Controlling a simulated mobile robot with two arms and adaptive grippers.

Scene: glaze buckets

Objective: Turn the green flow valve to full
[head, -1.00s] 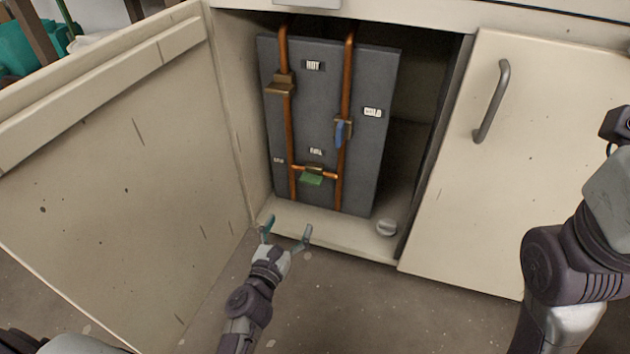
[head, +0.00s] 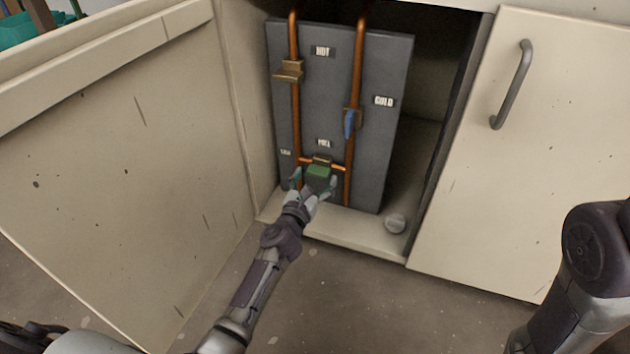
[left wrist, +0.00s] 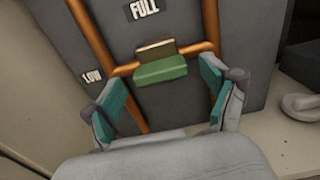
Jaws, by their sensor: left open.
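The green flow valve (head: 318,171) sits on the short copper cross pipe low on the grey panel (head: 385,145), under the FULL label (head: 323,143). The LOW label (head: 285,153) is to its left. In the left wrist view the green handle (left wrist: 160,70) points outward below its brass body. My left gripper (head: 314,181) is open, with one teal-padded finger on each side of the handle. In the left wrist view the fingers (left wrist: 160,93) show gaps to the handle on both sides. My right gripper is out of view; only part of my right arm shows.
A brass valve (head: 289,71) is on the hot pipe and a blue-handled valve (head: 349,124) on the cold pipe. A grey round object (head: 395,223) lies on the cabinet floor at right. The open cabinet door (head: 110,160) stands left; a closed door (head: 500,190) is right.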

